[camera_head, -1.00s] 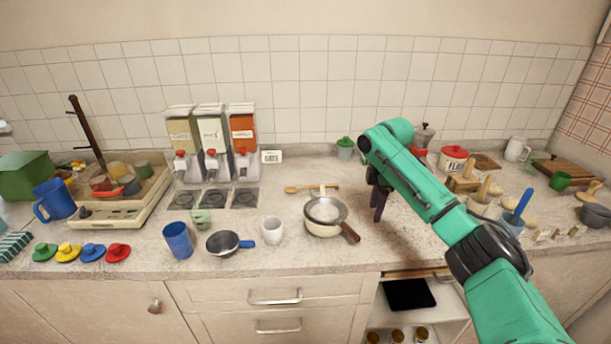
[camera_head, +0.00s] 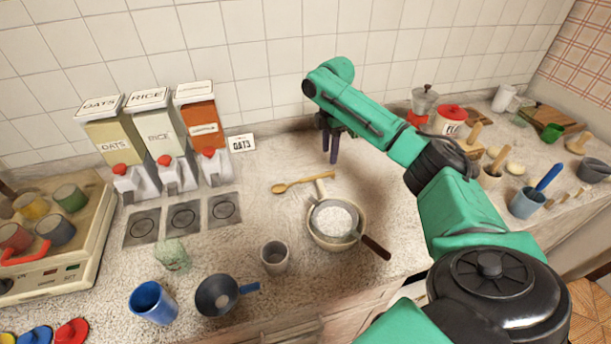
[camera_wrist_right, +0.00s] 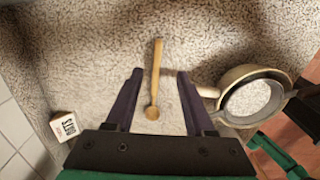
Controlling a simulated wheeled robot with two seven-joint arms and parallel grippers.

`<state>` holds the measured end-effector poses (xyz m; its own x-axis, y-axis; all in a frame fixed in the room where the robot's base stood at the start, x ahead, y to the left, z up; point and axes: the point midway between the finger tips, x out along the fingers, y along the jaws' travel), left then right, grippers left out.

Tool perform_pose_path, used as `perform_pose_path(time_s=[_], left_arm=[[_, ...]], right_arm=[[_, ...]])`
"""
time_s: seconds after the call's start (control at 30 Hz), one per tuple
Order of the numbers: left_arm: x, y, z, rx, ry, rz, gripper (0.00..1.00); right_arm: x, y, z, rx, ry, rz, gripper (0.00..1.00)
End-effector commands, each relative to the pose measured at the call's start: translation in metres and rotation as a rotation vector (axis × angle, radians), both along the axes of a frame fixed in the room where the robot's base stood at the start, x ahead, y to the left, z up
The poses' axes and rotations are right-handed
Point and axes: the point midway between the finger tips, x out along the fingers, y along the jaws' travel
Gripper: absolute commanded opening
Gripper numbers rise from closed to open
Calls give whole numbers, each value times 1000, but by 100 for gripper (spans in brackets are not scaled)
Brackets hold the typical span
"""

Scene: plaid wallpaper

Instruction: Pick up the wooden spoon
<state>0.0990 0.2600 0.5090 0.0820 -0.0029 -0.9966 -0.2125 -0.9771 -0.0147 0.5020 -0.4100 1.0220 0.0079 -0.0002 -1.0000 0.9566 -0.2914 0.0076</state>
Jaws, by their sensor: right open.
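The wooden spoon (camera_head: 303,183) lies flat on the counter, its bowl to the left and its handle to the right, behind the pan. My right gripper (camera_head: 331,160) is open and empty, pointing down above the counter, just behind the spoon's handle end. In the right wrist view the spoon (camera_wrist_right: 155,80) shows between the two spread fingers of the right gripper (camera_wrist_right: 158,74), below them and not touching as far as I can tell. My left gripper is not in view.
A cream pan (camera_head: 338,223) with a sieve in it stands right in front of the spoon. A grey cup (camera_head: 275,257) and a small dark pan (camera_head: 217,295) stand nearer the front edge. Dispensers (camera_head: 165,140) and an oats label (camera_head: 241,144) are at the back left.

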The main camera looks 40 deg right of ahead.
Motion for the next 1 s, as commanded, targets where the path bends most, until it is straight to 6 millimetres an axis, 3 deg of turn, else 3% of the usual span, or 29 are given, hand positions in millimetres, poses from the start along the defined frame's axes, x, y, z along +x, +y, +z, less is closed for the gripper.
perform_pose_path(time_s=[0.17,0.4,0.67,0.8,0.83,1.0], left_arm=[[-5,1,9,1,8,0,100],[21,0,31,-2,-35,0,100],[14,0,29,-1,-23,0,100],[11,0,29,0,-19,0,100],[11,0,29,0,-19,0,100],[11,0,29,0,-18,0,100]], right_arm=[[0,0,-26,-1,1,0,54],[-3,1,-68,1,2,1,54],[-2,0,-79,0,-1,1,54],[-2,0,-78,0,-1,1,4],[-2,0,-78,0,-1,1,0],[-2,1,-78,0,-1,1,0]])
